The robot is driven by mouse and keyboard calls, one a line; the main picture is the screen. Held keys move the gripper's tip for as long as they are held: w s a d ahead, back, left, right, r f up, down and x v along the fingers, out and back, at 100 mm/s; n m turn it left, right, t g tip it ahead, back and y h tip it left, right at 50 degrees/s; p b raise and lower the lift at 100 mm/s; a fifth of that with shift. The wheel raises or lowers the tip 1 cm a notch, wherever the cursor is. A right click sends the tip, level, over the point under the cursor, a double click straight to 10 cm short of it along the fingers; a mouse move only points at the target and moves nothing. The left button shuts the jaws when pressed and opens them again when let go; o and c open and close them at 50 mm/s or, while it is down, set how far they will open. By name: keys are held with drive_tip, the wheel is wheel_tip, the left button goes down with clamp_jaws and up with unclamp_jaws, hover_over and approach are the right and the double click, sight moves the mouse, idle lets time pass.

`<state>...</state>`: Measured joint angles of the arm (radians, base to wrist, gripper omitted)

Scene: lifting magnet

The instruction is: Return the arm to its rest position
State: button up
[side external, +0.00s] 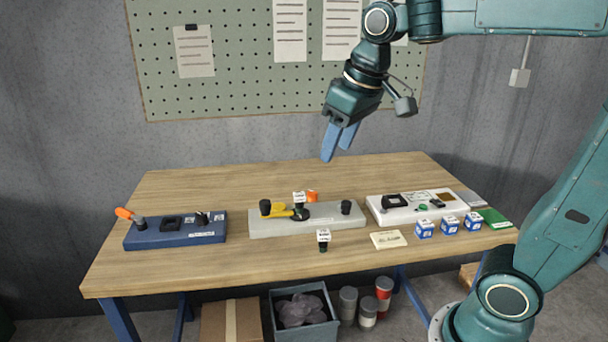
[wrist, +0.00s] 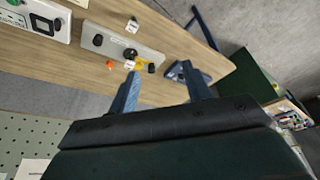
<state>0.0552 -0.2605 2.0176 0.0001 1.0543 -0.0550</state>
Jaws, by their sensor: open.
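My gripper (side external: 337,148) is open and empty, high above the back of the table in the side external view. Its two blue fingers point down and stand apart. In the wrist view my gripper (wrist: 163,92) shows its two fingers spread, with nothing between them. The wooden table (side external: 160,265) lies below and apart from the fingers. A grey base (side external: 330,219) with a yellow lever (side external: 283,212) and black knobs stands mid-table. A small black-and-white piece (side external: 323,239) stands in front of it.
A blue base (side external: 175,237) with an orange-tipped handle stands left. A white panel (side external: 400,215) stands right, with several small blue-and-white boxes (side external: 449,227) and a paper note (side external: 388,240) in front. A pegboard (side external: 240,65) hangs behind my gripper. Air around the fingers is clear.

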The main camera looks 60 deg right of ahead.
drive_tip(key=s+a+f+t, duration=0.1)
drive_tip(key=s+f, duration=0.2)
drive_tip(key=s, duration=0.3)
drive_tip(key=s+f, duration=0.3)
drive_tip(key=s, duration=0.4)
drive_tip(key=shift+a+t, duration=0.35)
drive_tip(key=shift+t, duration=0.05)
